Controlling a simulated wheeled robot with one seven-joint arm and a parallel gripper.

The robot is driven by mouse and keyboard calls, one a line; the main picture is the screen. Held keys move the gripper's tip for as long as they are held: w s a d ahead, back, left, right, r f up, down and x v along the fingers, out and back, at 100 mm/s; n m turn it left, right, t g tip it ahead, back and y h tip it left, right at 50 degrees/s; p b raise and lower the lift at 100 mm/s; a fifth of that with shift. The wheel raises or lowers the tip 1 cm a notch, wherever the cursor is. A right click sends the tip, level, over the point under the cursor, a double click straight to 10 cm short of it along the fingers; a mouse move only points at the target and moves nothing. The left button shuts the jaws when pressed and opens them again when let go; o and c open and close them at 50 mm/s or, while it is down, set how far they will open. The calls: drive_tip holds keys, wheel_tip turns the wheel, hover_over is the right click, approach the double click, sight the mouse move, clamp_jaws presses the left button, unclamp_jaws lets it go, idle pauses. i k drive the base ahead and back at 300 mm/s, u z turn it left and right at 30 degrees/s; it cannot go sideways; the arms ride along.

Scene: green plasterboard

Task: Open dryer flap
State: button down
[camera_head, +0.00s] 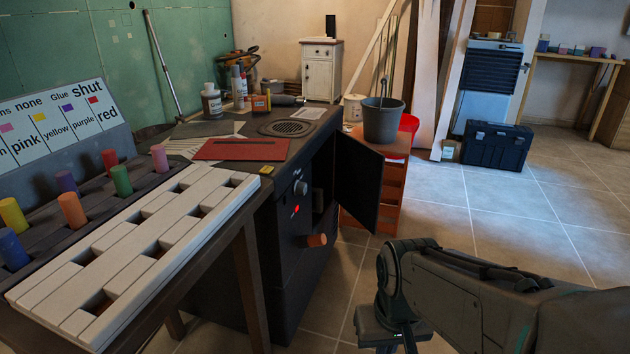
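The dryer appears to be the dark machine (262,240) in the middle, with a knob, a glowing red light (296,209) and an orange cylindrical handle (317,240) on its front. A dark flap or door (362,187) stands swung out at its far right end, beside a dark opening. I cannot tell if the front part with the orange handle is a separate flap. My arm reaches in from the lower right. Its end, with my gripper (395,338), points down at the bottom edge, right of the dryer and apart from it. The fingertips are not clearly visible.
A table with a white slotted board (140,250) and coloured pegs stands left of the dryer. An orange shelf unit (388,198) with a grey bucket (383,120) stands behind the flap. A dark toolbox (497,146) lies farther back. The tiled floor at right is clear.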

sight(360, 168)
drive_tip(key=u, duration=0.1)
drive_tip(key=i, duration=1.15)
drive_tip(key=z, duration=0.5)
